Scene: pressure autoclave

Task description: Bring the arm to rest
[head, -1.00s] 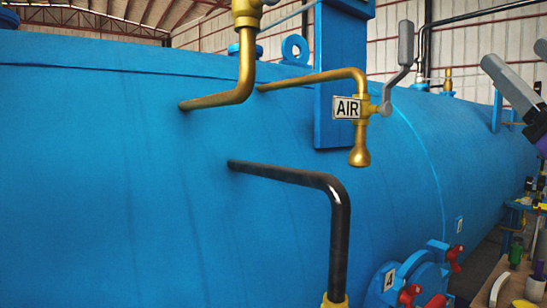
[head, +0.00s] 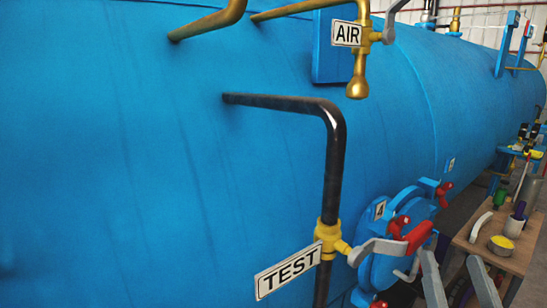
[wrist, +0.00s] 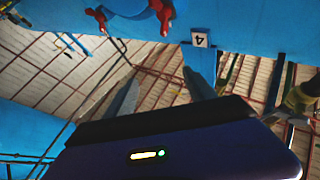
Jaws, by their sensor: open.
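My gripper (head: 448,254) shows at the lower right of the head view, its two grey fingers pointing up and spread apart with nothing between them. In the wrist view my gripper (wrist: 162,78) is also open and empty, above its dark purple body. The rest of my arm is out of the head view.
The big blue autoclave (head: 230,190) fills most of the head view. A black pipe (head: 335,160) and the AIR valve (head: 362,50) stick out from it. A round hatch with red knobs (head: 445,190) is behind the lever. A wooden table (head: 520,258) with cups stands at the right.

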